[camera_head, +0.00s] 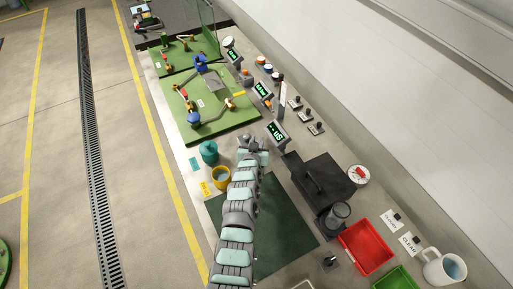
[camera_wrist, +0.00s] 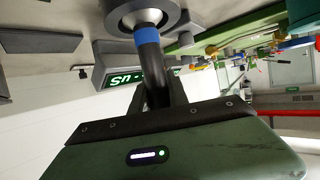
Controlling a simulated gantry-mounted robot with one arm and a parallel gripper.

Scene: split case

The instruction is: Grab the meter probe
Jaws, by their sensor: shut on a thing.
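In the wrist view the meter probe (camera_wrist: 149,52) is a black rod with a blue band. Its far end meets a round grey piece (camera_wrist: 143,12); I cannot tell if it sits in it or just touches it. My gripper (camera_wrist: 161,92) is shut on the black part of the probe, with a dark finger on each side. In the head view my gripper (camera_head: 252,150) is low over the bench beside the nearest green-lit meter (camera_head: 277,132); there the arm hides the probe. The meter also shows upside down in the wrist view (camera_wrist: 122,80).
A teal pot (camera_head: 209,152) and a yellow cup (camera_head: 221,178) stand left of my arm. A black box (camera_head: 322,182), grey cup (camera_head: 338,213) and red tray (camera_head: 366,246) stand right. Green boards (camera_head: 217,112) lie beyond. The dark green mat (camera_head: 285,235) is bare beside my arm.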

